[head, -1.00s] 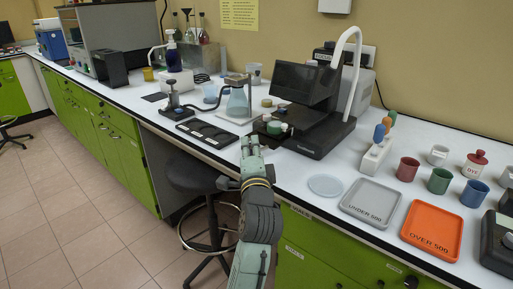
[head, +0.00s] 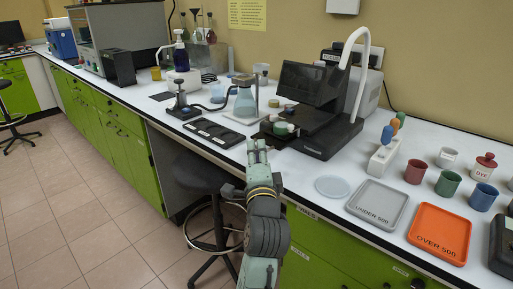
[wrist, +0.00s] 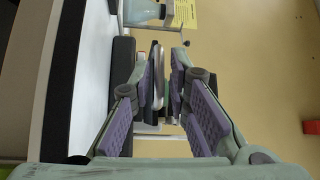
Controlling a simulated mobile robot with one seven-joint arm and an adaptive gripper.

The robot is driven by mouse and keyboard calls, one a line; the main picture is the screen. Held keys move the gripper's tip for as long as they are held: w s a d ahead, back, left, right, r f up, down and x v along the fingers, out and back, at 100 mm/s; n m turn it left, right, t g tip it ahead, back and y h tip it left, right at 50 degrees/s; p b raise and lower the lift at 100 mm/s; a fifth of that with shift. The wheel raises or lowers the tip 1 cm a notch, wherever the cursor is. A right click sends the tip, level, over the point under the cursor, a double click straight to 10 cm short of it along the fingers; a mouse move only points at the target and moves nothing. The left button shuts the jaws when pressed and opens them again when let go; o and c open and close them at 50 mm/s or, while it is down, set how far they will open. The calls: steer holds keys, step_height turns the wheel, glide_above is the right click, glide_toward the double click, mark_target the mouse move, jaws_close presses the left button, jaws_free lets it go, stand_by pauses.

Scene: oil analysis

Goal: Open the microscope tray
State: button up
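The microscope (head: 318,112) is a black device with a dark tilted screen on the counter. Its tray (head: 271,135) is a low black part jutting out at its left front, with a green round item (head: 283,128) on it. My gripper (head: 257,147) is at the counter's front edge, just in front of the tray and left of the microscope's base. In the wrist view my gripper (wrist: 164,85) has its two fingers apart, with dark, white and green parts visible between and beyond them. I cannot tell whether the fingers touch the tray.
A flask on a stand (head: 244,102) and a black holder (head: 212,133) lie to the left. A clear round dish (head: 332,187), a grey tray (head: 377,205) and an orange tray (head: 440,232) lie to the right. A dark stool (head: 203,175) stands below the counter.

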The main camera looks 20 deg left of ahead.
steer(key=v, duration=0.5)
steer(key=shift+s, duration=0.1)
